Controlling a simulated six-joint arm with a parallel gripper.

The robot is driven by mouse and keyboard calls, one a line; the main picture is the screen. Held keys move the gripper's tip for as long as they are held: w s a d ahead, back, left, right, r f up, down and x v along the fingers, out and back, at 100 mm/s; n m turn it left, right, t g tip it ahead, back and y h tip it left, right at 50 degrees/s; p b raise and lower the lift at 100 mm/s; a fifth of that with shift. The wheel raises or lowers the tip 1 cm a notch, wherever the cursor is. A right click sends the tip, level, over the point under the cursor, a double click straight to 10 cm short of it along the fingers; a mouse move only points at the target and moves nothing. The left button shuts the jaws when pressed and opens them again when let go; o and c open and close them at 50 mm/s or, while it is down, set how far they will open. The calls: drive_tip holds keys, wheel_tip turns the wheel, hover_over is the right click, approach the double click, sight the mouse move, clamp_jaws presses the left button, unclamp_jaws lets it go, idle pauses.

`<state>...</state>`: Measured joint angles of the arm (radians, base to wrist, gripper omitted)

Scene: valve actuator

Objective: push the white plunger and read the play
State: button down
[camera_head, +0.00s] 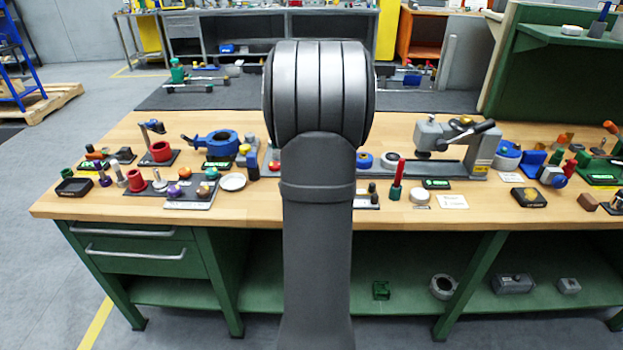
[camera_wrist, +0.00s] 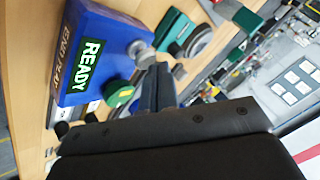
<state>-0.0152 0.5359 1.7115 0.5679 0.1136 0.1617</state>
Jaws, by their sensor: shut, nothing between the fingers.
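In the wrist view a blue block (camera_wrist: 103,50) carries a green READY sign (camera_wrist: 87,66) and a brown strip (camera_wrist: 67,50) with lettering that is hard to read. A pale round stub (camera_wrist: 138,50), apparently the white plunger, sticks out of the block's right side. My gripper (camera_wrist: 157,72) is shut and empty, with its dark fingertips close to the stub. I cannot tell whether they touch it. In the head view my own arm hides the gripper, and I cannot make out this block or plunger there.
In the wrist view a green round part (camera_wrist: 119,96) lies beside the fingers, and a grey disc on a green base (camera_wrist: 205,45) stands beyond. In the head view the wooden bench (camera_head: 95,208) is crowded with fixtures, including a grey vise-like device (camera_head: 455,145).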

drive_tip(key=shift+f, duration=0.45)
idle(0.5)
drive_tip(key=shift+r, duration=1)
drive_tip(key=shift+r, duration=2.5)
wheel_tip(320, 180, up, 4)
drive_tip(key=shift+f, duration=0.1)
